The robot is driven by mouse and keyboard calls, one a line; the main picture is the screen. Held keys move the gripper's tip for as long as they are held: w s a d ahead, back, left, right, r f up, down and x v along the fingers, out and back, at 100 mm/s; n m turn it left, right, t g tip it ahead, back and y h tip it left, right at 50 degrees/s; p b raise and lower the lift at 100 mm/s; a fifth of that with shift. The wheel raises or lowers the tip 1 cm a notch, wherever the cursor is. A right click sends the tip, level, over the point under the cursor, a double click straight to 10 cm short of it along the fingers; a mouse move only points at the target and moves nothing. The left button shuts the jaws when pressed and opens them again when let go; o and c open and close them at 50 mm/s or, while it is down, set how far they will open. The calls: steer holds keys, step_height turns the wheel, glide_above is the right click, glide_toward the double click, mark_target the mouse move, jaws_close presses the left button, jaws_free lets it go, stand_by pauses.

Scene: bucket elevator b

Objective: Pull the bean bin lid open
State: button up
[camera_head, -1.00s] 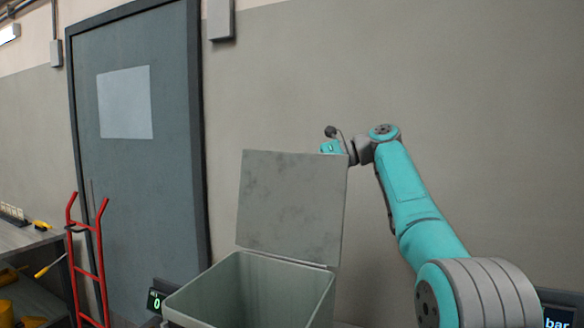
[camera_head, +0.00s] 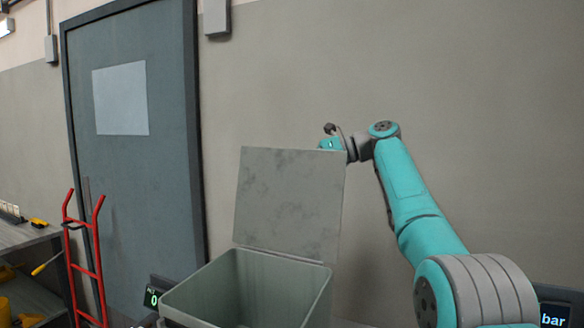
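The bean bin (camera_head: 285,290) is a grey-green open box at the bottom middle. Its grey lid (camera_head: 288,203) stands up, roughly upright, from the bin's back edge, so the mouth of the bin is uncovered. The inner walls show; the bottom of the bin is out of view. My arm reaches up on the right and bends left behind the lid's upper right corner.
A red hand truck (camera_head: 86,262) stands at the left by a closed grey door (camera_head: 132,150). A workbench (camera_head: 30,236) with yellow tools is at the far left. A small display (camera_head: 153,298) sits left of the bin. A plain wall is behind.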

mark_target(322, 158)
steer(key=v, duration=0.7)
steer(key=shift+w, duration=0.1)
